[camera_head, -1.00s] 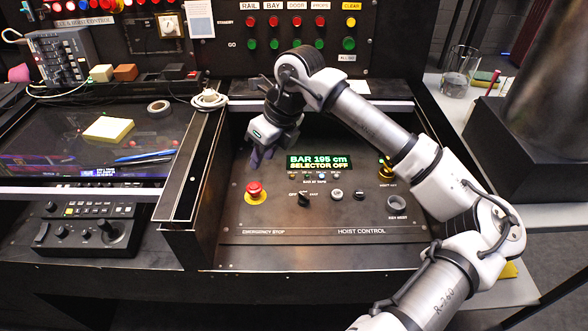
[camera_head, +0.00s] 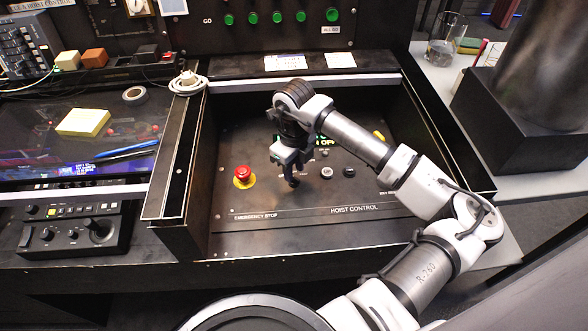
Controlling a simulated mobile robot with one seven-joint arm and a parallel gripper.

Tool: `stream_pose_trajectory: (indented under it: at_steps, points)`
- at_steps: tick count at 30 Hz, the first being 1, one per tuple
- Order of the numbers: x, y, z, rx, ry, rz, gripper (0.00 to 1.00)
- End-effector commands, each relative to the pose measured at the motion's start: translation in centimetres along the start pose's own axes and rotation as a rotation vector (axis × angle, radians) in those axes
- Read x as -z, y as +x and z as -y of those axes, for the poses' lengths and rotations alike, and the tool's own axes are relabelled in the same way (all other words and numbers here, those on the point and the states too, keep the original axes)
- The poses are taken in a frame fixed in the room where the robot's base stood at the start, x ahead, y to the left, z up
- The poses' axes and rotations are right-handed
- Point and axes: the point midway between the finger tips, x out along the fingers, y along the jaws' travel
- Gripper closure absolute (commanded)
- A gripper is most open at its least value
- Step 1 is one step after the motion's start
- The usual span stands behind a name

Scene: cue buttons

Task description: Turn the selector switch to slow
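The hoist control panel (camera_head: 300,222) is a dark sloped plate inside a black recess. My gripper (camera_head: 290,174) points down over its middle, right of the red emergency stop button. The selector switch is hidden by or merged with the dark fingertips, and I cannot tell whether they touch it. I cannot tell whether the fingers are open or shut.
The red emergency stop (camera_head: 243,174) on its yellow base is close to the left of my gripper. A pale knob (camera_head: 326,172) and a dark knob (camera_head: 349,172) are to the right. Raised black walls frame the panel.

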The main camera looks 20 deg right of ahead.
Motion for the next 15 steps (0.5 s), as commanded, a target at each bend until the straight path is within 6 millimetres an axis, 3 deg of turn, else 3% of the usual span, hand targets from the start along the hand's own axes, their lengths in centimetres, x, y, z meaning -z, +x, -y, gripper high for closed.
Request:
stream_pose_trajectory:
  at_steps: [6, 15]
  points:
    - [0.0, 1.9, 0.0, 0.0, 0.0, 0.001, 0.7]
    - [0.0, 2.1, 0.0, 0.001, 0.0, 0.0, 0.7]
